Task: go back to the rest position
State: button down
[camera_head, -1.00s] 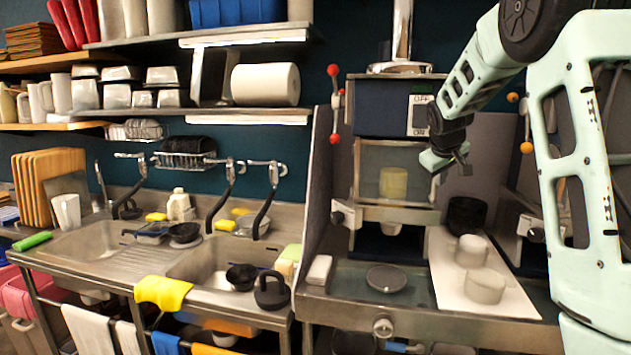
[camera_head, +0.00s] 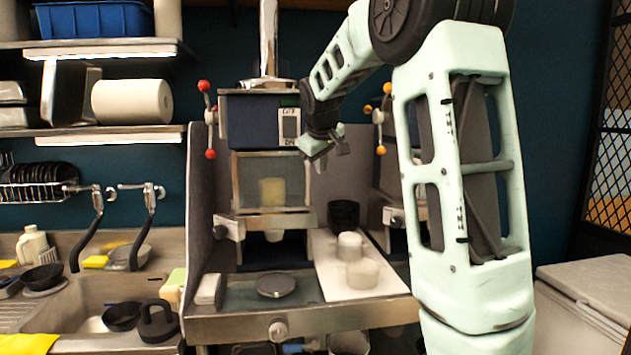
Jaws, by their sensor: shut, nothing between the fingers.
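My gripper (camera_head: 335,151) is at the end of my mint-green arm, in front of the machine's right side. It is shut and empty, raised above the white board and apart from everything. The machine (camera_head: 255,118) has a dark blue upper body, an on/off switch (camera_head: 290,125) and a clear front chamber with a pale yellow cylinder (camera_head: 272,192) inside. My forearm hides part of the wall and the area right of the machine.
A white board (camera_head: 324,262) holds two pale cups (camera_head: 350,245) and a black cup (camera_head: 343,214). A round dark lid (camera_head: 276,286) lies on the steel counter. A sink (camera_head: 95,295) is at left. Shelves (camera_head: 90,130) hang upper left. A pale chest (camera_head: 590,290) stands lower right.

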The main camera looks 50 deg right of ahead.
jog(key=shift+s+a+r, duration=0.15)
jog(key=shift+s+r, duration=0.65)
jog(key=shift+r, duration=0.25)
jog(key=a+f+n+y+b, duration=0.1)
jog(key=a+f+n+y, duration=0.1)
jog(key=a+f, duration=0.65)
jog(key=a+f+n+y+b, duration=0.1)
jog(key=a+f+y, duration=0.15)
jog(key=a, duration=1.15)
jog(key=a+f+n+y+b, duration=0.1)
jog(key=a+f+n, duration=0.1)
jog(key=a+f, duration=0.65)
jog(key=s+a+f+n+g, duration=0.1)
jog(key=s+a+f, duration=0.2)
jog(key=s+a, duration=0.3)
jog(key=s+a+f+n+g+b, duration=0.1)
jog(key=s+a+f, duration=0.3)
jog(key=s, duration=0.6)
jog(key=s+a+f+n+g+b, duration=0.1)
jog(key=s+a+f+n+g, duration=0.1)
jog(key=s+a, duration=0.6)
jog(key=shift+s+a+f+g+y, duration=0.3)
jog(key=shift+f+y, duration=0.15)
jog(key=shift+f, duration=0.2)
jog(key=shift+w, duration=0.1)
